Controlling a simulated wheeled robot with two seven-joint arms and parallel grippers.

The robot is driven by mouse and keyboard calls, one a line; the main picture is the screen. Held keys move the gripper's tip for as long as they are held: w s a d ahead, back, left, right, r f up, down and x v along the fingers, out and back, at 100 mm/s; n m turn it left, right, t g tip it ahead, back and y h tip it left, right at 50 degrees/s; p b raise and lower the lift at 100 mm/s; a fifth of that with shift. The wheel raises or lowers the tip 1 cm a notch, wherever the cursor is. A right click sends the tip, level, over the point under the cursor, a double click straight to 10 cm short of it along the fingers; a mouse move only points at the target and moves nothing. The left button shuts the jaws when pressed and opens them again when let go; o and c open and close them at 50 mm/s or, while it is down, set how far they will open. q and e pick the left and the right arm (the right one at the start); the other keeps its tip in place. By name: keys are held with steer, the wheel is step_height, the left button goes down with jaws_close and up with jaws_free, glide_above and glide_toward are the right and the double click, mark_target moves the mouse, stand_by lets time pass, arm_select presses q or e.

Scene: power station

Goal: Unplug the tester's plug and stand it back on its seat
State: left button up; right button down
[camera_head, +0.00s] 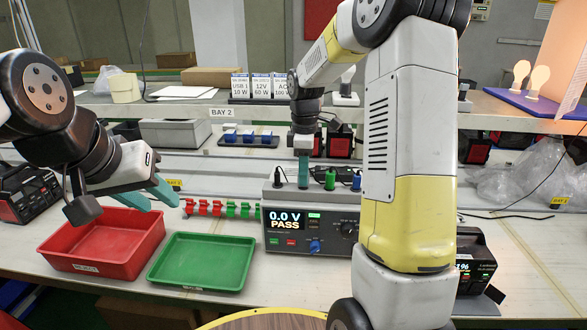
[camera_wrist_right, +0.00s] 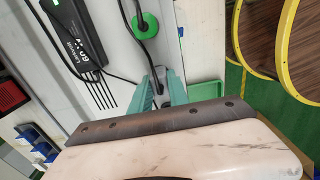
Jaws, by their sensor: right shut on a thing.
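The tester (camera_head: 305,240) stands on the bench, its display reading 0.0 V PASS. Along its top are a black plug (camera_head: 279,180), a green plug (camera_head: 330,178) and a blue one (camera_head: 356,183), with dark leads. My right gripper (camera_head: 303,183) points down at the tester's top between the black and green plugs. In the right wrist view its teal fingers (camera_wrist_right: 162,92) are shut on a small grey plug (camera_wrist_right: 160,76) with a dark lead. The fingers hide most of it; I cannot tell whether it is seated.
A red tray (camera_head: 68,250) and a green tray (camera_head: 202,286) lie left of the tester. Several red and green clips (camera_head: 217,208) stand behind them. A dark charger-like box (camera_head: 474,262) is at right. My right arm hides the tester's right side.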

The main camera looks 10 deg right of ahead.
stand_by(0.3)
steer(key=c, duration=1.2)
jaws_free()
step_height(320, 180, up, 7)
steer(key=shift+r, duration=0.1)
steer(key=shift+s+r, duration=0.15)
steer(key=shift+r, duration=0.2)
steer(key=s+r+m+t, duration=0.1)
steer(key=s+m, duration=0.3)
steer(key=s, duration=0.4)
steer(key=s+a+r+m+t+y, duration=0.1)
steer(key=s+r+m+t, duration=0.1)
steer(key=s+m, duration=0.3)
steer(key=s+a+r+m+t+y, duration=0.1)
steer(key=s+m+t, duration=0.2)
steer(key=s, duration=0.8)
steer(key=shift+a+r+m, duration=0.1)
steer(key=shift+r+m, duration=0.3)
steer(key=shift+m, duration=0.7)
